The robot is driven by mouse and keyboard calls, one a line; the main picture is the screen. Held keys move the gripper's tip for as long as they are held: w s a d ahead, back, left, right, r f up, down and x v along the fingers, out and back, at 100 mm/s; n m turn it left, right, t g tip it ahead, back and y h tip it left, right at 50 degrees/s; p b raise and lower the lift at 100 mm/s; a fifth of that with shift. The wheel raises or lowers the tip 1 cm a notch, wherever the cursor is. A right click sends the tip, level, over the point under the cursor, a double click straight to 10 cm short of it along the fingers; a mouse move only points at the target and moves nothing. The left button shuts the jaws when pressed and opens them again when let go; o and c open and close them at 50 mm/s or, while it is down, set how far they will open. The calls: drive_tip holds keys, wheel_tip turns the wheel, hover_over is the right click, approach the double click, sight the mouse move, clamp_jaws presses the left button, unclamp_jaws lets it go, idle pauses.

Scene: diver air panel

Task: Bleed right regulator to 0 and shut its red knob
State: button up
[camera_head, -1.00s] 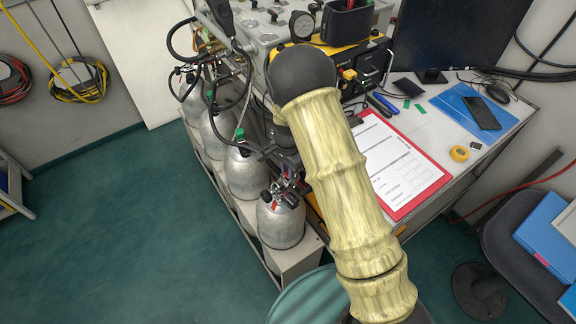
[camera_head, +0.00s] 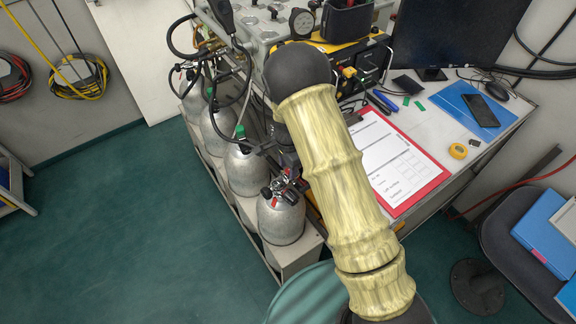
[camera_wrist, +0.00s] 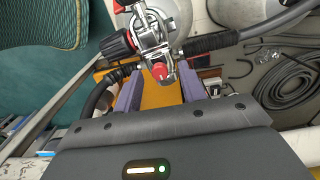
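The nearest silver cylinder (camera_head: 281,222) carries a metal regulator (camera_head: 284,187) with black knobs and red parts. In the wrist view the chrome regulator body (camera_wrist: 150,38) is close in front of my gripper (camera_wrist: 157,84). My arm hides most of my gripper in the head view. No gauge reading is legible.
Several more cylinders (camera_head: 245,170) stand in a row up and left. Black hoses (camera_wrist: 215,41) run beside the regulator. The desk holds a red clipboard (camera_head: 400,163) and a blue folder (camera_head: 464,106). Green floor (camera_head: 110,230) is open at left.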

sight(288, 170)
wheel_tip(288, 170, up, 17)
drive_tip(key=shift+r, duration=0.2)
idle(0.5)
drive_tip(key=s+d+r+n+t+p, duration=0.1)
drive_tip(key=s+d+r+n+p, duration=0.2)
drive_tip(key=s+d+r+n, duration=0.2)
drive_tip(key=s+d+r+n+t+p, duration=0.1)
drive_tip(key=s+d+r+n+p, duration=0.3)
drive_tip(key=s+d, duration=0.6)
drive_tip(key=s+n, duration=0.2)
drive_tip(key=s, duration=0.2)
drive_tip(key=shift+d+r+t, duration=0.2)
drive_tip(key=shift+r+t, duration=0.1)
drive_tip(key=shift+r, duration=0.1)
drive_tip(key=shift+c, duration=0.5)
